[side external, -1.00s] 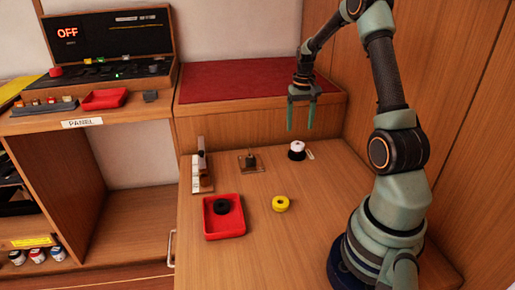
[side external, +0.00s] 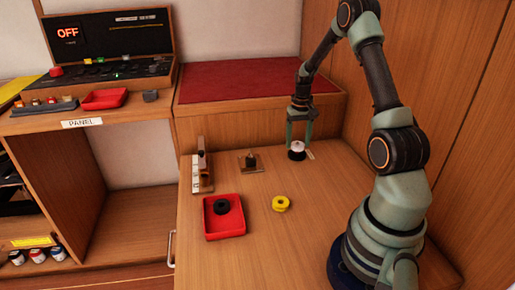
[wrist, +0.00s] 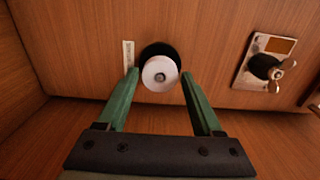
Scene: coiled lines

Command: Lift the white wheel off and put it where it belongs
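The white wheel (side external: 297,146) sits on top of a black wheel (side external: 297,156) on the wooden table, at the back right. In the wrist view the white wheel (wrist: 160,74) shows a grey hub, with the black wheel (wrist: 153,50) partly hidden under it. My gripper (side external: 299,142) is open and points down over the pair. In the wrist view its green fingers (wrist: 160,76) are spread on either side of the white wheel, with gaps visible.
A small plate with a peg and wing nut (side external: 249,162) stands left of the wheels. A yellow wheel (side external: 281,203) lies in front, beside a red tray (side external: 237,224) holding a black wheel (side external: 221,206). A holder with white blocks (side external: 202,171) stands further left. A pale label (wrist: 128,54) lies by the stack.

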